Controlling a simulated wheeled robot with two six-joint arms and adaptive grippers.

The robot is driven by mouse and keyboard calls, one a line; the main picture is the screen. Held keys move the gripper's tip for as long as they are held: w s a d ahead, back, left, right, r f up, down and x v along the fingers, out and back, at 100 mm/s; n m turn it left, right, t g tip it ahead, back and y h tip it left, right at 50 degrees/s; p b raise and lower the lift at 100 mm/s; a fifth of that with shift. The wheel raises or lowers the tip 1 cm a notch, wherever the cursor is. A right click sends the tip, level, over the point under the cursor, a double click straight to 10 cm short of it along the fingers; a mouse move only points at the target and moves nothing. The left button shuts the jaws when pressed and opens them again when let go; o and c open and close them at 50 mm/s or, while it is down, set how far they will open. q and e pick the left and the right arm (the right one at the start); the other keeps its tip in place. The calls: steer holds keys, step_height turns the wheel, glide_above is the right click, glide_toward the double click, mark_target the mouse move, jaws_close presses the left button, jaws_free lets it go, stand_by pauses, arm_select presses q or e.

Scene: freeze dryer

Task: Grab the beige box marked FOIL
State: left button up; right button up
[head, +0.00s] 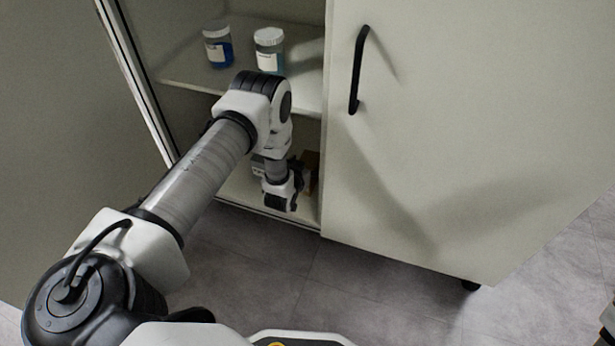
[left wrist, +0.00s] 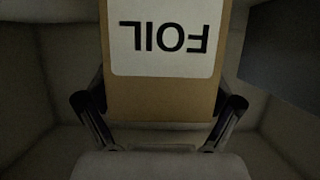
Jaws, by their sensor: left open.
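The beige box marked FOIL (left wrist: 165,95) fills the upper middle of the left wrist view, its white label upside down there. In the head view a small brown part of the box (head: 311,170) shows in the lower compartment of the cabinet, mostly hidden behind my left wrist. My left gripper (left wrist: 160,112) is open, with one finger on each side of the box. I cannot tell whether the fingers touch it.
The cabinet's right door (head: 450,130) is shut, with a black handle (head: 358,70). The shelf (head: 190,78) above my left wrist holds a blue-filled jar (head: 217,46) and a white-lidded jar (head: 269,50). The cabinet walls are close around the gripper. The grey floor in front is clear.

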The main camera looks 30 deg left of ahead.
arm_select(q)
steer(key=c, duration=1.4)
steer(key=shift+r, duration=0.1)
